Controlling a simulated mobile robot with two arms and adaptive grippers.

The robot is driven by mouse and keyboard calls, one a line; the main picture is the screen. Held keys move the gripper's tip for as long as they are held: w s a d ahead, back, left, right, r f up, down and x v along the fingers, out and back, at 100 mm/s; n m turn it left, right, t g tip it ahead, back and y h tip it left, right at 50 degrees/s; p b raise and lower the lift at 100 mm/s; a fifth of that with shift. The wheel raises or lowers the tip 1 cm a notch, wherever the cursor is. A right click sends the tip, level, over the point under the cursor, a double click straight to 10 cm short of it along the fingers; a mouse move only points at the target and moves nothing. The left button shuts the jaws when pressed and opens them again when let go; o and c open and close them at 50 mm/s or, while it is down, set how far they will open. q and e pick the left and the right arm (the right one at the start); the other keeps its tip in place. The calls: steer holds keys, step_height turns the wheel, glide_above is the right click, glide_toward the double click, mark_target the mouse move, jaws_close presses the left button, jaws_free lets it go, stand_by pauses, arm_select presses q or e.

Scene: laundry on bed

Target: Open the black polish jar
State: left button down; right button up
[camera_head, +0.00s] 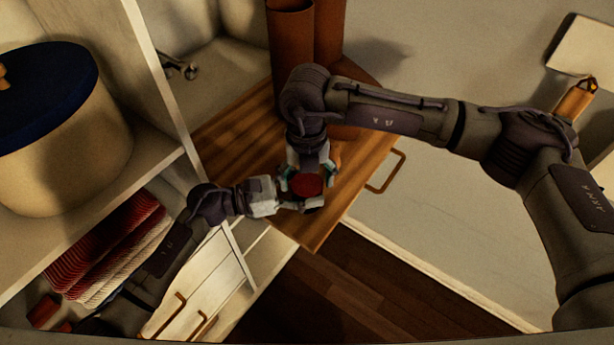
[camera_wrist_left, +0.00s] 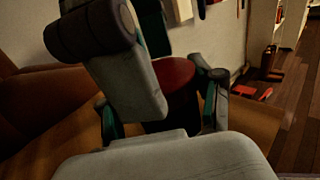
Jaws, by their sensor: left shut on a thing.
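The polish jar (camera_head: 307,186) shows as a round dark red top at the front part of the wooden surface. In the left wrist view it is a dark red cylinder (camera_wrist_left: 178,78), darker at its lower part. My left gripper (camera_head: 290,197) comes from the left and is shut on the jar; its fingers (camera_wrist_left: 165,112) stand on both sides of it in the wrist view. My right gripper (camera_head: 308,170) comes down from behind, close against the jar; large grey parts that look like it cover the jar's left side in the wrist view. Its fingertips are mostly hidden.
Tall brown boots (camera_head: 292,40) stand at the back of the wooden surface (camera_head: 235,125). A shelf unit at left holds a cream box with a blue lid (camera_head: 45,75) and folded red striped cloth (camera_head: 115,235). A handle (camera_head: 388,172) sticks out at right.

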steer(key=shift+o, duration=0.2)
steer(key=shift+r, duration=2.3)
arm_select(q)
steer(key=shift+c, duration=0.6)
jaws_free()
